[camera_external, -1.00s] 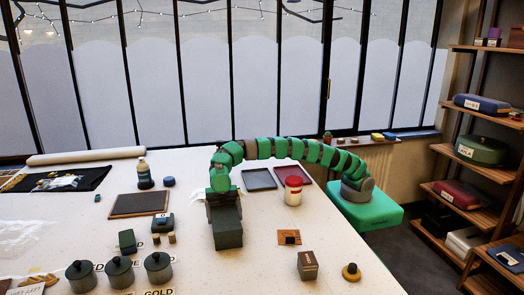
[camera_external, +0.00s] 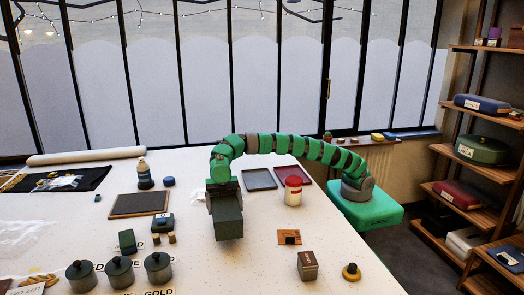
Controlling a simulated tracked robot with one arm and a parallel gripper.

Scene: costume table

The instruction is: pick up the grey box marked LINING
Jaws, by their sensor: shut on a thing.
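A dark grey box (camera_external: 228,218) hangs under my gripper (camera_external: 222,186) near the middle of the table. My gripper is shut on this box from above. The box seems upright and looks to be held a little above the white table. No marking shows on its visible side, so I cannot read LINING on it. The fingertips are mostly hidden by the wrist and the box.
A brown-topped box (camera_external: 307,266) and a round-knobbed brass thing (camera_external: 351,272) stand at front right. A red-lidded jar (camera_external: 293,190) is right of my gripper. Several lidded grey pots (camera_external: 119,272) stand front left. A dark board (camera_external: 139,204) lies left.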

